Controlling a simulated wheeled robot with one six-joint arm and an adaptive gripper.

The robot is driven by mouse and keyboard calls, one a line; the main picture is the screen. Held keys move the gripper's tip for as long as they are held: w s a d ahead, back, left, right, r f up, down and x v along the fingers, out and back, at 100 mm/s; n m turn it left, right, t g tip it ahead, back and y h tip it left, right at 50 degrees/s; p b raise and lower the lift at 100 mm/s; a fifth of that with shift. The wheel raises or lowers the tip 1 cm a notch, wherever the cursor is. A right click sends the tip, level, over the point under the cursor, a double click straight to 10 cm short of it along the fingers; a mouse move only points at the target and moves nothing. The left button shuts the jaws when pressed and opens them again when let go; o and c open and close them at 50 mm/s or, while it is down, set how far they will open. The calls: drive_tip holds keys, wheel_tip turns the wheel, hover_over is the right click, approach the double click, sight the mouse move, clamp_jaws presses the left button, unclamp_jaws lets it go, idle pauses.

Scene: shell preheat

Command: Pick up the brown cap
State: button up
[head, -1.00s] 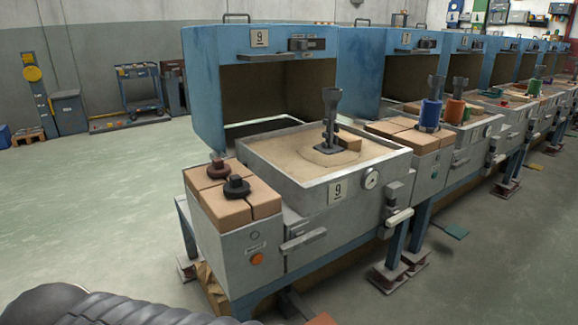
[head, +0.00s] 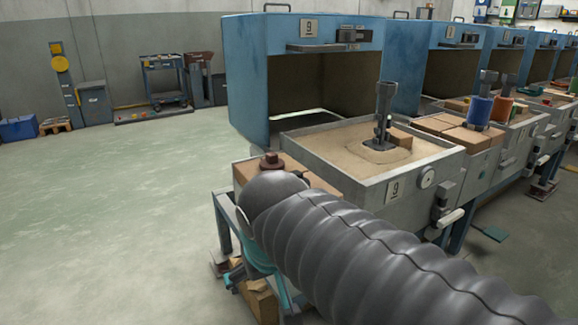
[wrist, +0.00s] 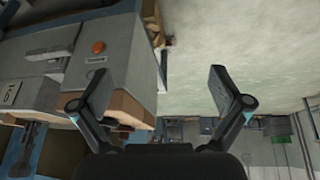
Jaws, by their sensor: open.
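The brown cap (head: 272,162) stands on the tan bricks (head: 300,170) at the left end of the station 9 bench in the head view. My arm covers most of those bricks and the place where a black cap stood earlier. My gripper (wrist: 160,86) is open and empty in the wrist view, its two fingers wide apart. Floor and the bench's grey end box (wrist: 105,62) show beyond the fingers. I cannot make out the brown cap in the wrist view. In the head view, my arm hides most of the gripper.
A sand tray (head: 320,165) with a dark upright fitting (head: 383,115) is right of the bricks. A blue hood (head: 245,75) stands behind it. More stations run off to the right. The floor (head: 100,220) on the left is clear.

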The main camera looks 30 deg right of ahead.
drive_tip(key=w+d+r+m+g+h+b, duration=0.1)
drive_tip(key=w+d+r+m+h+b, duration=0.15)
drive_tip(key=w, duration=0.65)
drive_tip(key=w+d+r+m+g+h+b, duration=0.1)
drive_tip(key=w+d+r+m+h+b, duration=0.2)
drive_tip(key=w, duration=0.6)
drive_tip(key=m+g+h+b, duration=0.25)
drive_tip(key=m+h, duration=0.45)
drive_tip(key=m, duration=0.4)
approach(268, 162)
drive_tip(key=b+x, duration=0.1)
drive_tip(key=x, duration=0.5)
drive_tip(key=shift+w+f, duration=0.15)
drive_tip(key=shift+f, duration=0.1)
drive_tip(key=shift+r+x, duration=0.2)
drive_tip(key=shift+x, duration=2.5)
drive_tip(key=c, duration=1.2)
